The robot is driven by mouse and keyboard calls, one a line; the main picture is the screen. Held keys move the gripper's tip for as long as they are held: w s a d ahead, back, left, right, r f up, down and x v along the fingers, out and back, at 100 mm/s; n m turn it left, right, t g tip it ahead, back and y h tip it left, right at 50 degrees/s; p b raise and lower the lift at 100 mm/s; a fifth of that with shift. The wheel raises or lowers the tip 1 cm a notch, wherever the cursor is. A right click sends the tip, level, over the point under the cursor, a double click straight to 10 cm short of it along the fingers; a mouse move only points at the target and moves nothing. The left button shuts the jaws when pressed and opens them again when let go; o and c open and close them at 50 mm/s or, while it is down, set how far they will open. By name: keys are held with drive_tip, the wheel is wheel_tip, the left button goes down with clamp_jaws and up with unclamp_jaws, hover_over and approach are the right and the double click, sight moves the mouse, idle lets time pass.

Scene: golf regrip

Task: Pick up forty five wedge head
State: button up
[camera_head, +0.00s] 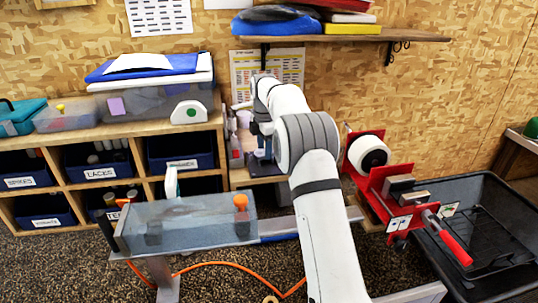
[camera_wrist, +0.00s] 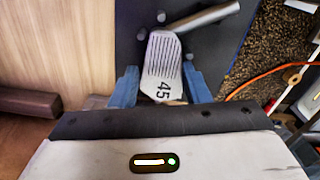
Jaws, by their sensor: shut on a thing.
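The forty five wedge head (camera_wrist: 162,62) is a silver grooved club head with "45" on its face, seen in the wrist view. A short silver neck (camera_wrist: 208,16) runs from it to the upper right. My gripper (camera_wrist: 160,82) has its blue fingers on either side of the head's lower part and is shut on it. The head lies in front of a dark panel with pale round spots (camera_wrist: 130,40); I cannot tell whether it touches it. In the head view my arm reaches to the back shelf, and the wedge head cannot be made out there.
A wooden cubby unit with blue bins (camera_head: 95,160) stands at the left. A bench with a grey-blue tray (camera_head: 185,222) is in front. A red vise-like fixture (camera_head: 385,190) and a black bin (camera_head: 480,255) are at the right. An orange hose (camera_head: 235,266) lies on the floor.

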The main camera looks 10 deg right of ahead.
wheel_tip(320, 180, up, 10)
drive_tip(key=shift+r, duration=0.1)
drive_tip(key=shift+c, duration=0.2)
idle(0.6)
idle(1.1)
